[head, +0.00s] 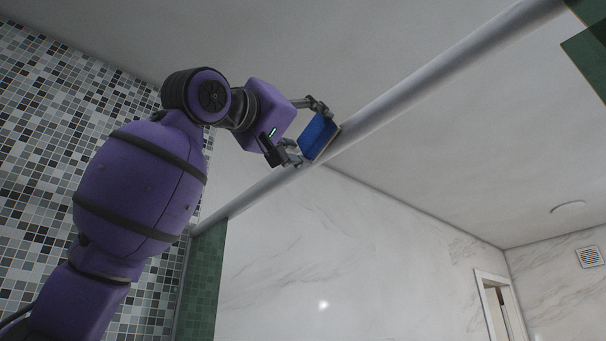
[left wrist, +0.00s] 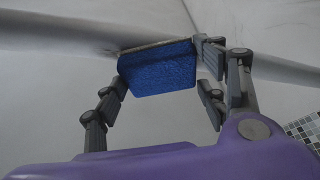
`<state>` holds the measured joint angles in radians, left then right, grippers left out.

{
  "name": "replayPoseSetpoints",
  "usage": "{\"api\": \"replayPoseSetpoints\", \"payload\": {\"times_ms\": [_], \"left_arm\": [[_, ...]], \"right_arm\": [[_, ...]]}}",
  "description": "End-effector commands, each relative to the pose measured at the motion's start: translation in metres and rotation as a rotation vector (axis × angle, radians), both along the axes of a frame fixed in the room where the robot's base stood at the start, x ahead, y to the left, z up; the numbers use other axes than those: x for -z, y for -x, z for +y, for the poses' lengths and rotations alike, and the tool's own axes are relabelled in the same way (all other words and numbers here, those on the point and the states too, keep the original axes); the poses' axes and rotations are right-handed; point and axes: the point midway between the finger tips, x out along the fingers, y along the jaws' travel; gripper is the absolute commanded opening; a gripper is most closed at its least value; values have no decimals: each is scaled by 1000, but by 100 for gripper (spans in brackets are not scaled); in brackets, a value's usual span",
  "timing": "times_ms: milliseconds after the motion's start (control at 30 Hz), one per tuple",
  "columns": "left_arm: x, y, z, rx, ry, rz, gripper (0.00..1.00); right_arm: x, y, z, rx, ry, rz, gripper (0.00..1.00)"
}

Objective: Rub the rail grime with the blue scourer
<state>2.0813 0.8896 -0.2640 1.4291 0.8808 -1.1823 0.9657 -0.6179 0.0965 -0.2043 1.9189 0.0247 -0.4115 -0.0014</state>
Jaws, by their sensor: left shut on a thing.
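The blue scourer (head: 318,137) is a block with a paler layer on its far side. My left gripper (head: 306,133) is shut on it, with a finger at each end. In the left wrist view the blue scourer (left wrist: 158,70) sits between the fingers of the left gripper (left wrist: 160,84). Its far face is against or very close to the grey rail (head: 400,92), which also shows in the left wrist view (left wrist: 60,33). My right gripper is not in view.
The rail runs slantwise from the green tiled strip (head: 206,275) at lower left to the upper right. A mosaic tile wall (head: 60,120) stands at the left, and a marble wall (head: 330,260) lies beyond. The space below the rail at right looks clear.

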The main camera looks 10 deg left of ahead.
Motion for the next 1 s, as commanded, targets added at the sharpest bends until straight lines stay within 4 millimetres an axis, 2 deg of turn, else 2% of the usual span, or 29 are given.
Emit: {"api": "replayPoseSetpoints", "payload": {"times_ms": [400,767,1000], "left_arm": [[0,18,-28,2,-1,0,50],[1,27,-42,2,-2,2,50],[1,40,-60,3,-3,1,50]], "right_arm": [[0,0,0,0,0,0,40],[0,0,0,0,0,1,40],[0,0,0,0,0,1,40]]}}
